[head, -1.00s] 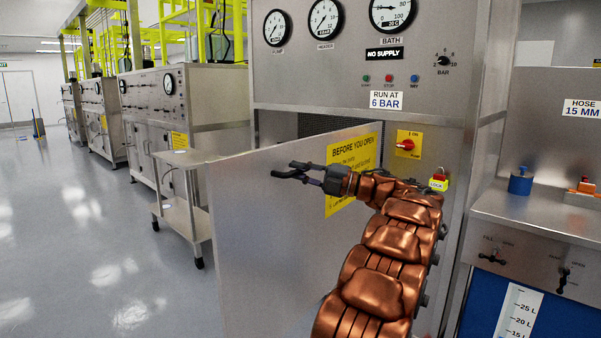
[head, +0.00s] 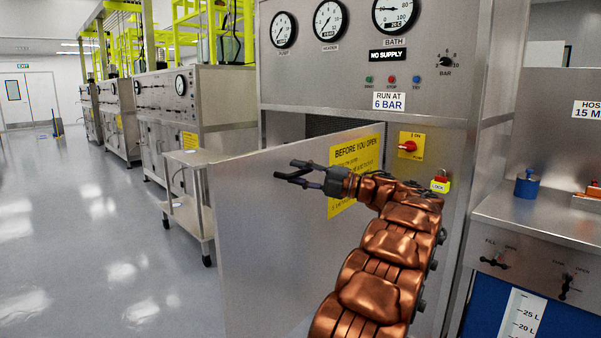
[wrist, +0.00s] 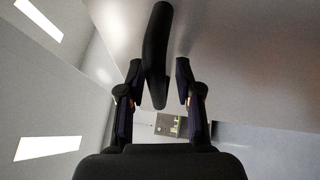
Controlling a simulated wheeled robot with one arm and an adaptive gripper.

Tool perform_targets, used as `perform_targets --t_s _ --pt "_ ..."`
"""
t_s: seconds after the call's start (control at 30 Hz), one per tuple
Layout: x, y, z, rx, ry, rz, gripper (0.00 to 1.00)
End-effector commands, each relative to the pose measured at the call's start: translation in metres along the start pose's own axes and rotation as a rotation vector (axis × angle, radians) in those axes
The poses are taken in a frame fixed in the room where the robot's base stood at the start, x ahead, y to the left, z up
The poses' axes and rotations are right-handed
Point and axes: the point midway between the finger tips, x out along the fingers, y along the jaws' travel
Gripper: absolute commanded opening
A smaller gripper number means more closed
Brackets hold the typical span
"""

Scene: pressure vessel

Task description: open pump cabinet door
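The pump cabinet door (head: 265,230) is a grey metal panel with a yellow "BEFORE YOU OPEN" label (head: 357,156). It stands ajar, its left edge swung out from the pump cabinet (head: 340,75). A dark gap (head: 325,124) shows above and behind it. My gripper (head: 284,174) is in front of the door, left of the label and partly covering it. In the wrist view, its two dark fingers (wrist: 158,66) are apart, with a curved black bar (wrist: 157,55) between them. Gaps show on both sides of the bar. I cannot tell whether it is the door handle.
A metal trolley (head: 185,208) stands left of the door. A red switch on a yellow plate (head: 411,146) and a lock tag (head: 440,185) are right of it. A bench with a blue tank (head: 484,310) is at the right. Open floor (head: 90,250) lies left.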

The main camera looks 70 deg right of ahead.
Motion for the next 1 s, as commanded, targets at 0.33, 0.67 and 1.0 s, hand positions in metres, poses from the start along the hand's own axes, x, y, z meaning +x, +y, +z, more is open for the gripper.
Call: perform_targets --t_s 0.33,0.67,1.0 --pt "0.0 0.001 0.0 -0.001 -0.001 0.002 0.41" --pt "-0.029 0.002 0.001 -0.004 -0.005 0.002 0.41" --pt "-0.074 0.0 0.001 -0.001 -0.002 0.002 0.41"
